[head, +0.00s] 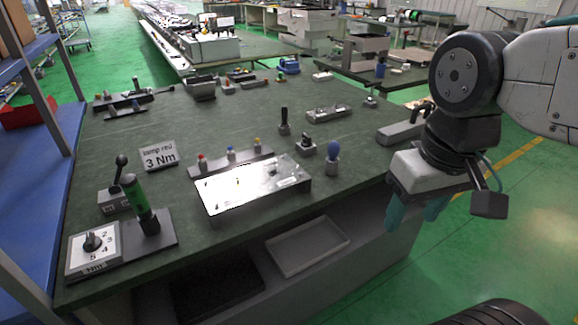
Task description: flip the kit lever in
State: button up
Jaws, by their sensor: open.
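A black ball-topped lever (121,168) stands nearly upright on a small grey box at the left of the bench. A second upright black handle (284,121) stands on a small base near the bench's middle. No readable label marks either one as the kit lever, so I cannot tell which it is. My gripper (415,214) hangs at the right, beyond the bench's right edge, with its teal fingers pointing down. It is open, holds nothing visible, and is apart from both levers.
A green tool (134,196) and a numbered dial (93,243) stand at front left, near a "3 Nm" sign (159,156). A bright metal plate (250,185) lies at centre front. A grey block (400,132) lies near the right edge. An empty tray (307,247) sits below.

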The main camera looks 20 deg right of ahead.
aim_at(121, 161)
jog(key=u, duration=0.5)
jog(key=k, duration=0.6)
jog(key=u, duration=1.15)
jog(key=i, duration=1.35)
jog(key=z, duration=0.95)
jog(key=i, duration=0.45)
jog(key=z, duration=0.6)
